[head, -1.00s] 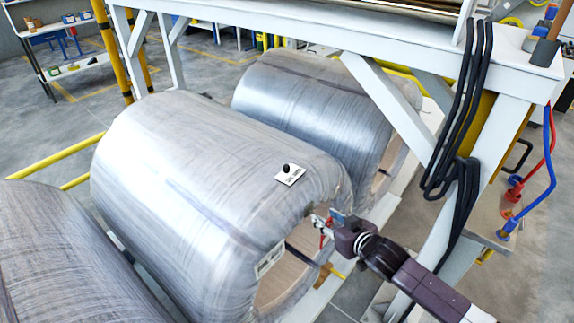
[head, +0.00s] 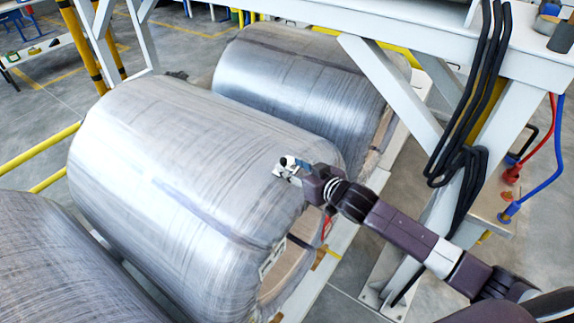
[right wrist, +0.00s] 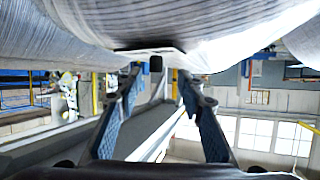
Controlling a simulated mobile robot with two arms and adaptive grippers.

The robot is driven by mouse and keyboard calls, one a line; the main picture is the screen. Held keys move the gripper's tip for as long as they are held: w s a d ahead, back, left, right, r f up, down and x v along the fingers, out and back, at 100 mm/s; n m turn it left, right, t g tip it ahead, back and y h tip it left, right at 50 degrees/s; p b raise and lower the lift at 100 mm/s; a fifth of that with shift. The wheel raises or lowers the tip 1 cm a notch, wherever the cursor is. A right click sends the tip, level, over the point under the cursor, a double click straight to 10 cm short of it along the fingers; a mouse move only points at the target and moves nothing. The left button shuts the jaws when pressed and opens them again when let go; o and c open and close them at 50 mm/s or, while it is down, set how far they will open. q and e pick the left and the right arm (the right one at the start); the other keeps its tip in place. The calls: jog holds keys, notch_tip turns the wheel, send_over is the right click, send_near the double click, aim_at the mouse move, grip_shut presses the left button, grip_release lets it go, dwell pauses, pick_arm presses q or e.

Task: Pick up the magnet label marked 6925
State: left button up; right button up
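The magnet label is mostly hidden by my right gripper (head: 286,165) in the head view, on top of the middle wrapped coil (head: 170,150) near its right end. In the right wrist view the label (right wrist: 148,49) shows nearly edge-on against the coil, with its black knob (right wrist: 155,64) pointing toward my gripper. The two fingers of my right gripper (right wrist: 158,74) are apart, one on each side of the knob, with gaps visible. The number on the label cannot be read. My left gripper does not show.
A second coil (head: 300,85) lies behind, and a third coil (head: 60,265) lies at the lower left. A white frame post (head: 455,190) with hanging black cables (head: 460,160) stands right of my arm. Another tag (head: 272,258) is on the middle coil's end.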

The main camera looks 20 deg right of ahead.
aim_at(285, 162)
jog(key=x, duration=0.2)
jog(key=p+x, duration=0.1)
jog(key=x, duration=0.1)
jog(key=shift+d, duration=0.3)
jog(key=shift+w+f, duration=0.1)
jog(key=shift+w, duration=0.15)
jog(key=shift+w+a+f, duration=0.1)
jog(key=shift+c, duration=0.6)
jog(key=c, duration=0.5)
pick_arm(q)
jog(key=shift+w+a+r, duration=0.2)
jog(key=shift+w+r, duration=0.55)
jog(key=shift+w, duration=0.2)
pick_arm(e)
grip_shut()
